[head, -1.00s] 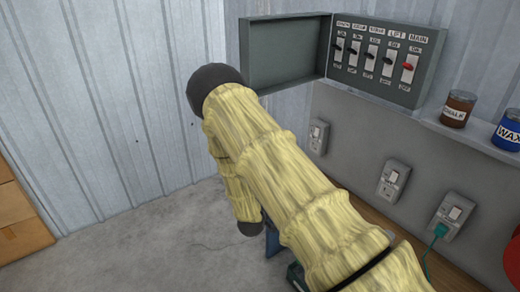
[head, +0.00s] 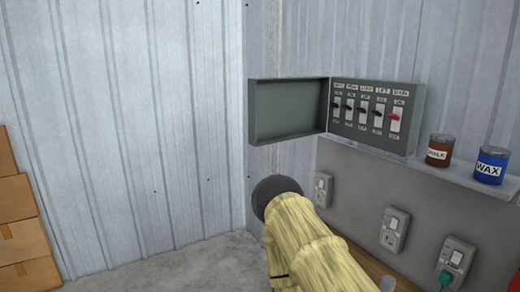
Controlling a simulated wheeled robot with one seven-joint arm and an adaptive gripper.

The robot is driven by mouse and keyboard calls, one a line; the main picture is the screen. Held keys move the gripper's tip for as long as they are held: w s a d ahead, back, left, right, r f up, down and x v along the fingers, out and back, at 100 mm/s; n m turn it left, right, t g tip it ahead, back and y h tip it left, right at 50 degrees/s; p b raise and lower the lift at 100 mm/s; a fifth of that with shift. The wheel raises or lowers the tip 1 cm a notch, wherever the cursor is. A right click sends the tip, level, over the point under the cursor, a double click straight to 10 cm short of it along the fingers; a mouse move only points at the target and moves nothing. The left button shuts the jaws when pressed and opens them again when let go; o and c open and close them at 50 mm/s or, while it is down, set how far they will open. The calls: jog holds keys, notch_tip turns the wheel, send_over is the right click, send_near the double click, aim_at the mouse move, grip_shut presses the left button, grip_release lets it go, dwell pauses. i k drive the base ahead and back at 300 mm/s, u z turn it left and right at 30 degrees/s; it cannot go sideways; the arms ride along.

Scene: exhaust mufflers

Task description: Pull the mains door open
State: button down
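The mains door (head: 287,111) is a grey panel, swung wide open to the left of the mains box (head: 373,115) on the corrugated wall. Inside the box is a row of labelled switches; the rightmost has a red lever (head: 395,116) and the others have black levers. My arm, in a pale yellow sleeve with a dark rounded joint, rises from the bottom of the head view, below the door and apart from it. My gripper is not visible in the frame.
A grey ledge (head: 460,179) right of the box holds a brown chalk tin (head: 439,150) and a blue wax tin (head: 490,165). Wall sockets (head: 394,229) sit below, one with a green plug (head: 446,278). Cardboard boxes (head: 22,240) stand far left. The floor between is clear.

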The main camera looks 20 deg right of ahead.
aim_at(281, 109)
jog(key=u, duration=0.5)
jog(key=i, duration=0.85)
jog(key=z, duration=0.3)
